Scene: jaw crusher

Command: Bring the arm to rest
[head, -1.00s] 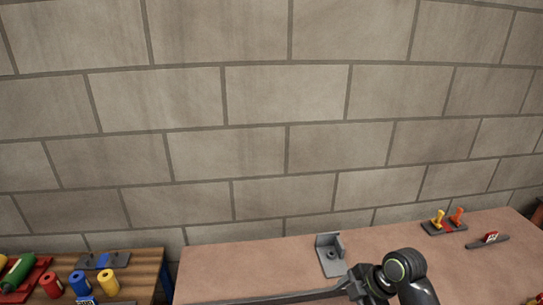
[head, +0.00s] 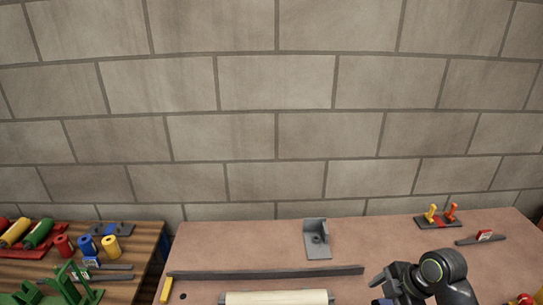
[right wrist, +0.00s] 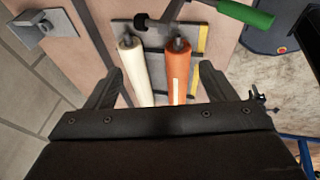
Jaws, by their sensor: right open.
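My right arm (head: 440,272) reaches in at the lower right of the head view, above the brown table. Its gripper (head: 380,285) is partly cut off by the bottom edge there. In the right wrist view the right gripper (right wrist: 162,68) is open, its two black fingers wide apart with nothing held. A cream roller (right wrist: 135,70) and an orange roller (right wrist: 177,72) lie beyond and between the fingers, apart from them as far as I can tell. My left gripper is not in view.
On the brown table (head: 220,250) are a grey bracket (head: 318,240), a long dark bar (head: 265,272) and a stand with yellow and orange levers (head: 438,217). A wooden table (head: 145,240) at left holds coloured cylinders. A green-handled tool (right wrist: 245,13) shows in the wrist view.

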